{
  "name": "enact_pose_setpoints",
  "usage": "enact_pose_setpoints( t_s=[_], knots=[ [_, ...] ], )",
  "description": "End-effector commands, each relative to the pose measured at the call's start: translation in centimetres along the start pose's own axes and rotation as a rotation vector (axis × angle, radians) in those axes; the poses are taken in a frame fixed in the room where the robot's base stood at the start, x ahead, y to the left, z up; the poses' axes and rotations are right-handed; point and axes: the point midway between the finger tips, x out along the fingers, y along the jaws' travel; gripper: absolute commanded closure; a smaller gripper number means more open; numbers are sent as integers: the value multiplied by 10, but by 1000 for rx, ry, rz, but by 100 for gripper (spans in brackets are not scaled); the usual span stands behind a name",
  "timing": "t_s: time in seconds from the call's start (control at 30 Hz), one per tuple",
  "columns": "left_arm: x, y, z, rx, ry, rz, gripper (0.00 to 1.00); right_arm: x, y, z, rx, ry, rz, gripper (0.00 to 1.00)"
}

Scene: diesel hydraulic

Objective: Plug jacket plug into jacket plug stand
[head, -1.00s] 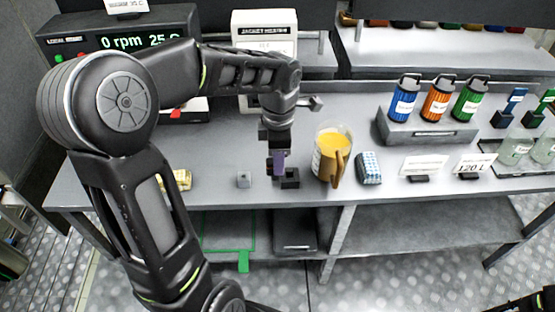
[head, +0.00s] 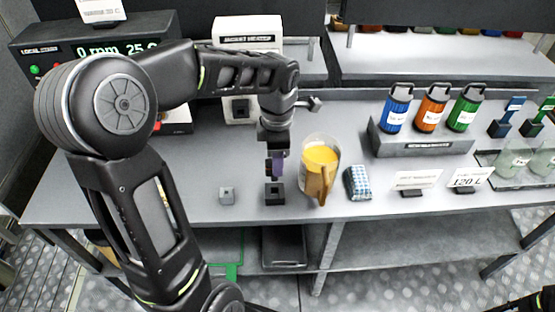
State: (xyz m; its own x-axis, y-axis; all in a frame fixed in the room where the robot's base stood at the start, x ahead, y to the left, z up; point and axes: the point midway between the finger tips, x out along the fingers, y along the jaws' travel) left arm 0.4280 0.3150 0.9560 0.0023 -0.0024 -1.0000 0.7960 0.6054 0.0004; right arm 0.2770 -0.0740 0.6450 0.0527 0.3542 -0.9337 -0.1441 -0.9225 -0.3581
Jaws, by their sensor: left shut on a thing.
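My left gripper (head: 276,163) points down above the bench and is shut on a small purple and dark piece (head: 277,170), which looks like the jacket plug. The fingers hide much of it. A small black block (head: 275,195) with a raised back, apparently the jacket plug stand, sits on the bench directly below the gripper. The piece's lower end overlaps the block in the picture; I cannot tell whether it is seated. My right gripper is not in view; only a dark arm part shows at the lower right corner.
A jug of yellow liquid (head: 319,165) stands close to the gripper's right, beside a blue-white packet (head: 357,183). The white jacket heater box (head: 238,112) is behind my arm. Coloured canisters (head: 432,108) stand farther right.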

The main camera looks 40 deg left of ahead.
Motion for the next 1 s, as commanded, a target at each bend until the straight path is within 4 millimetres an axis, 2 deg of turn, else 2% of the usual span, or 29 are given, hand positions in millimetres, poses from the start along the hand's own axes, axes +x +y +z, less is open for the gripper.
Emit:
enact_pose_setpoints(
  t_s=[0.1, 0.4, 1.0],
  knots=[
    [15, 0, 0, 1, 0, 0, 100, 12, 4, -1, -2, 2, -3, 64],
    [38, 0, 0, 1, 0, 0, 100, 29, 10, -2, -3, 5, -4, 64],
    [42, 0, 0, 0, 0, 0, 100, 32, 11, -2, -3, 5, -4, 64]
  ],
)
